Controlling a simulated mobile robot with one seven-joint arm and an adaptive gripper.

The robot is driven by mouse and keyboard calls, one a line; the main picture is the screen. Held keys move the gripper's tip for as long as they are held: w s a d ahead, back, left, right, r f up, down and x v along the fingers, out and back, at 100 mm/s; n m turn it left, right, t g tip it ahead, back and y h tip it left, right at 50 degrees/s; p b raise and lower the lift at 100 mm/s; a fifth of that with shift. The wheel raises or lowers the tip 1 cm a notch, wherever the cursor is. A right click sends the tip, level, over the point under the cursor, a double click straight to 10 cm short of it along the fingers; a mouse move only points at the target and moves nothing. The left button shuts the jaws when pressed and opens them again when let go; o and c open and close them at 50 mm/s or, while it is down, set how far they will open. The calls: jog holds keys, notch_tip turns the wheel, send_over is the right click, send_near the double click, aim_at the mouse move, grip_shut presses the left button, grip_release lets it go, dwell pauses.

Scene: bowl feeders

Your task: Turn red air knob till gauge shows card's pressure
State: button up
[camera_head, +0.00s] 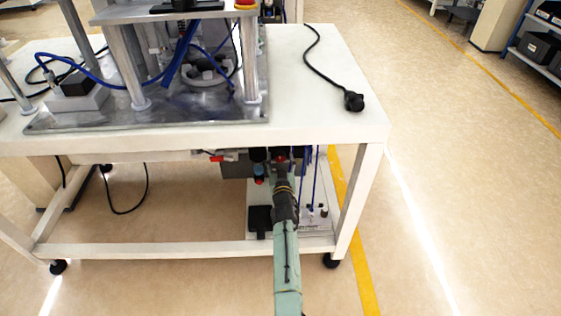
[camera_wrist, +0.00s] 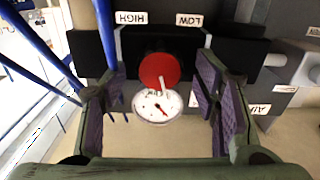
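The red air knob (camera_wrist: 158,68) is round and sits on a dark block in the wrist view. The white gauge (camera_wrist: 158,107) with a red needle lies just below the knob in the picture; its numbers are too small to read. My gripper (camera_wrist: 160,82) is open, with one purple-padded finger on each side of the knob. Gaps show between the pads and the knob. In the head view my gripper (camera_head: 281,168) reaches under the table top, and hides most of the knob. I cannot make out a card with a pressure.
Blue hoses (camera_wrist: 42,38) run at the left in the wrist view. The white table (camera_head: 330,105) stands over my arm, its right leg (camera_head: 358,205) close by. The floor to the right is clear.

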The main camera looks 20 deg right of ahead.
jog(key=c, duration=1.1)
jog(key=n, duration=0.3)
jog(key=shift+n, duration=0.3)
jog(key=o, duration=1.1)
jog(key=shift+o, duration=0.2)
notch_tip(320, 180, up, 10)
jog(key=shift+a, duration=0.1)
